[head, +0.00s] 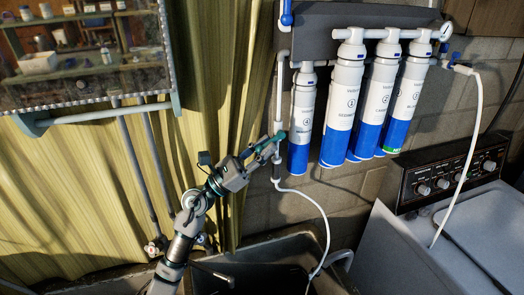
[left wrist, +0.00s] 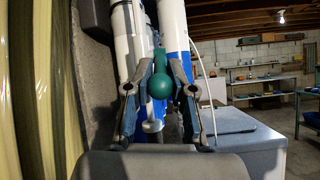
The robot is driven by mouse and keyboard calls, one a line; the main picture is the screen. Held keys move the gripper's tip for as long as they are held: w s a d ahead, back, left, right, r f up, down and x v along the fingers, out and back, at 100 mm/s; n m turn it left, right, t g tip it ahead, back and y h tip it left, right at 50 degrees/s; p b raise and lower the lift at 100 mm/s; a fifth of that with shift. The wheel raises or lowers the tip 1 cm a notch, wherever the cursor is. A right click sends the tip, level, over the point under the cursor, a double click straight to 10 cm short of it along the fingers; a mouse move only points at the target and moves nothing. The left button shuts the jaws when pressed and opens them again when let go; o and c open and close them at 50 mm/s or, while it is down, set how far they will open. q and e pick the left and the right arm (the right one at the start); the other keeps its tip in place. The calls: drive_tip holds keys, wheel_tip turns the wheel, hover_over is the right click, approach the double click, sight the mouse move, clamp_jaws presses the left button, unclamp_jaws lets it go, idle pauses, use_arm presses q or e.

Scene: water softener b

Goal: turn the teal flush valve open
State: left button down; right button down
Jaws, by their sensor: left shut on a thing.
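The teal flush valve (head: 281,135) is on the vertical white pipe at the left of the filter bank. In the left wrist view its round teal knob (left wrist: 160,86) sits between my two fingers. My left gripper (head: 273,144) reaches up from below left and is shut on the valve handle. The fingers partly hide the handle, so its exact angle is hard to tell. My right gripper is in neither view.
Several white and blue filter cartridges (head: 345,108) hang just right of the valve. A white hose (head: 318,205) drops below it towards a dark sink (head: 262,250). A yellow curtain (head: 225,70) hangs at left. A washing machine (head: 440,240) stands at right.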

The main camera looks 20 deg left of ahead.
use_arm(q)
drive_tip(key=shift+a+r, duration=0.1)
idle(0.3)
drive_tip(key=c, duration=1.1)
unclamp_jaws()
drive_tip(key=shift+w, duration=0.1)
drive_tip(key=shift+o, duration=0.2)
drive_tip(key=shift+w+d, duration=0.2)
drive_tip(key=shift+d, duration=0.05)
drive_tip(key=shift+s, duration=0.15)
drive_tip(key=shift+s+a+f, duration=0.15)
drive_tip(key=shift+a+f, duration=0.05)
drive_tip(key=shift+f, duration=0.15)
drive_tip(key=v, duration=1.1)
drive_tip(key=shift+f, duration=0.15)
drive_tip(key=shift+a, duration=0.1)
